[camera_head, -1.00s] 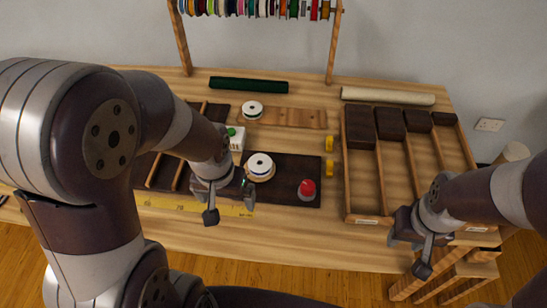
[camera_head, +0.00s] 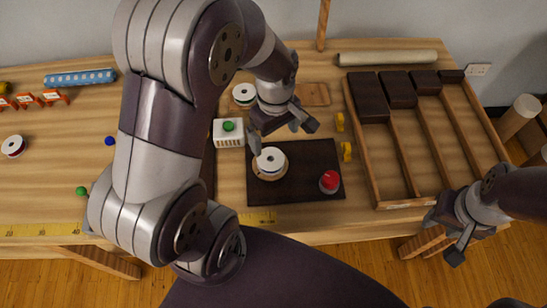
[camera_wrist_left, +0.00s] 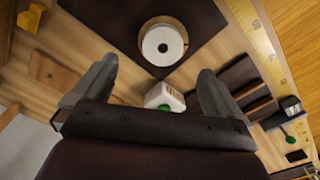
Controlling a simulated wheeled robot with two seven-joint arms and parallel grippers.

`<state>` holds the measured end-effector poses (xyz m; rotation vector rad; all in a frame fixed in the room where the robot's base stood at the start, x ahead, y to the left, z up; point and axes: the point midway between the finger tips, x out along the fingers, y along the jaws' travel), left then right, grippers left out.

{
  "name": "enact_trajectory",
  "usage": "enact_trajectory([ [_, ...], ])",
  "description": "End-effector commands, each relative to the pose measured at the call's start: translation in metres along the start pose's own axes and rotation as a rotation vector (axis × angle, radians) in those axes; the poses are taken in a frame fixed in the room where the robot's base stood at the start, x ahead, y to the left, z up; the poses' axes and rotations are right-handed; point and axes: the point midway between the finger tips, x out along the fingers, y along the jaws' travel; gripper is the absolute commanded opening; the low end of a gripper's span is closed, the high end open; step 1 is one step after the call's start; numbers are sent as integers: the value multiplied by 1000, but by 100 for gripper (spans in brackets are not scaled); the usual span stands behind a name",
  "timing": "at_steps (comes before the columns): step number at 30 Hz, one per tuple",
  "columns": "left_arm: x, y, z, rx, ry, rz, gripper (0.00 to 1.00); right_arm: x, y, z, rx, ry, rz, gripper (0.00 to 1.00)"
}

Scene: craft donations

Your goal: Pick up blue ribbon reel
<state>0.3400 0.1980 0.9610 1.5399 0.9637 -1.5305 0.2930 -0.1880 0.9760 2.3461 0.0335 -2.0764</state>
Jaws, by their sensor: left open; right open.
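No reel that is clearly blue shows. A white-faced reel (camera_head: 270,160) lies on a round wooden base on the dark mat (camera_head: 310,158); it also shows in the left wrist view (camera_wrist_left: 163,45), beyond the fingertips. A second pale reel (camera_head: 244,94) lies farther back, partly beside my left arm. A dark-red-and-white reel (camera_head: 14,146) lies at the far left. My left gripper (camera_head: 281,133) is open and empty, just behind and above the mat reel; its spread fingers also show in the left wrist view (camera_wrist_left: 158,72). My right gripper (camera_head: 443,238) is open and empty at the table's front right.
A white box with a green top (camera_head: 228,139) stands left of the mat. A red-topped button (camera_head: 329,181) stands on the mat's right. A wooden divided tray (camera_head: 408,204) with dark blocks fills the right. A blue patterned roll (camera_head: 80,77) lies back left. My left arm hides the middle left.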

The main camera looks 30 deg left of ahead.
Motion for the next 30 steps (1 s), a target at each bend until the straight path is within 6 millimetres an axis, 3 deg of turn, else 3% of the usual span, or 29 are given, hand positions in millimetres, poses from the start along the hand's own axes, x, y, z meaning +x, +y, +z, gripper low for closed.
enact_trajectory([
  [3, 29, -1, 0, 1, -2, -3, 100, 3, 0, 0, 0, 0, 0, 43],
  [10, 59, -3, 0, 2, -1, -2, 100, 4, 0, 0, 0, 0, 0, 43],
  [15, 92, -8, -2, 2, -1, -2, 100, 5, 0, 0, 0, 0, 0, 43],
  [24, 101, -7, -2, 3, 1, 1, 100, 5, 0, 0, 0, 0, 0, 43],
  [25, 101, -7, -2, 3, 1, 1, 94, 5, 0, 0, 0, 0, 0, 43],
  [29, 101, -7, -2, 3, 1, 1, 51, 5, 0, 1, 0, 0, 0, 43],
  [30, 101, -7, -2, 3, 1, 1, 45, 5, 0, 0, 0, 0, 0, 43],
])
